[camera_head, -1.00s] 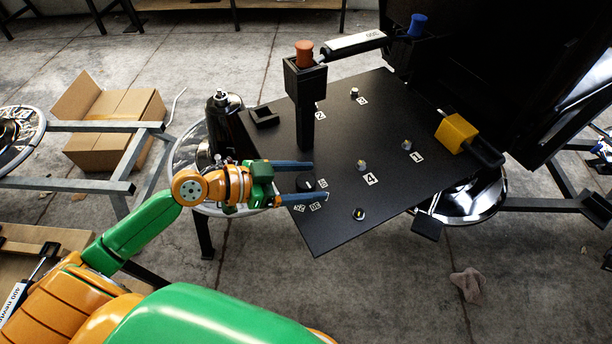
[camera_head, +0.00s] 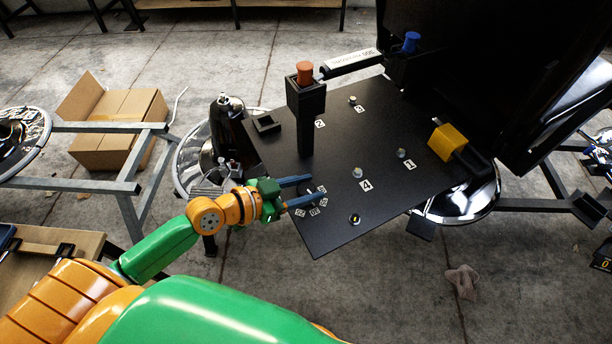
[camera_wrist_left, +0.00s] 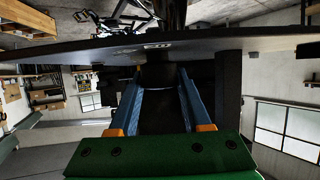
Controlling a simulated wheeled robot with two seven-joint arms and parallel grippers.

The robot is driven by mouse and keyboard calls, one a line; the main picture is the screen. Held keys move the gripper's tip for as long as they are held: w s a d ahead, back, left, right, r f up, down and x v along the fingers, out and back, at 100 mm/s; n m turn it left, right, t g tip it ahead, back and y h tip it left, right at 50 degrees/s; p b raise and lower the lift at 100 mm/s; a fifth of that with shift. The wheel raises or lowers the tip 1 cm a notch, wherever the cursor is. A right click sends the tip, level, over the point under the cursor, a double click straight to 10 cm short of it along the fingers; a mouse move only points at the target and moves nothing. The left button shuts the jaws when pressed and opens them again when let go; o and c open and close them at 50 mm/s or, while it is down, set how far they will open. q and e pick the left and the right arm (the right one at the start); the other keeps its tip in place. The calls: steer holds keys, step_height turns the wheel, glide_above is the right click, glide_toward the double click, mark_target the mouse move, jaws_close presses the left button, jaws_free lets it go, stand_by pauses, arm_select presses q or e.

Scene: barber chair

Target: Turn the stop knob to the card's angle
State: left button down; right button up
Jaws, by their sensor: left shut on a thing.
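The black stop knob (camera_head: 306,188) stands near the left edge of a black panel (camera_head: 345,215), with several small white number labels (camera_head: 314,211) beside it. My left gripper (camera_head: 312,191) has its blue fingers on either side of the knob and is shut on it. In the left wrist view the dark knob (camera_wrist_left: 156,72) shows between the two blue fingers (camera_wrist_left: 160,95), under the panel's edge. The knob's pointer is hidden or too small to read. A white printed card (camera_head: 355,58) lies on the bar at the back; its text is not clear. My right gripper is not in view.
A black post with an orange cap (camera_head: 305,72) rises just behind the knob. Several small knobs with labels, such as one near the front (camera_head: 355,219), stand on the panel. A yellow block (camera_head: 446,142) is at the right. A cardboard box (camera_head: 118,125) sits on the floor at left.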

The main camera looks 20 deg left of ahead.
arm_select(q)
steer(key=n+t+y+p, duration=0.1)
steer(key=n+y+p, duration=0.1)
steer(key=p, duration=0.1)
steer(key=n+t+y+p, duration=0.1)
steer(key=n+y+p, duration=0.1)
steer(key=p, duration=0.2)
steer(key=shift+r, duration=0.4)
steer(key=shift+f+n+t+y+p, duration=0.15)
steer(key=shift+n+t+y+p, duration=0.1)
steer(key=shift+n+y+p, duration=0.4)
steer(key=shift+f+n+t+y+p, duration=0.15)
steer(key=shift+n+t+y+p, duration=0.15)
steer(key=shift+n+y, duration=0.5)
steer(key=shift+f+y, duration=0.1)
steer(key=shift+y, duration=0.15)
steer(key=shift+c, duration=1.8)
jaws_free()
steer(key=shift+s, duration=0.35)
steer(key=v, duration=0.6)
steer(key=shift+s+r, duration=0.2)
steer(key=shift+r, duration=0.05)
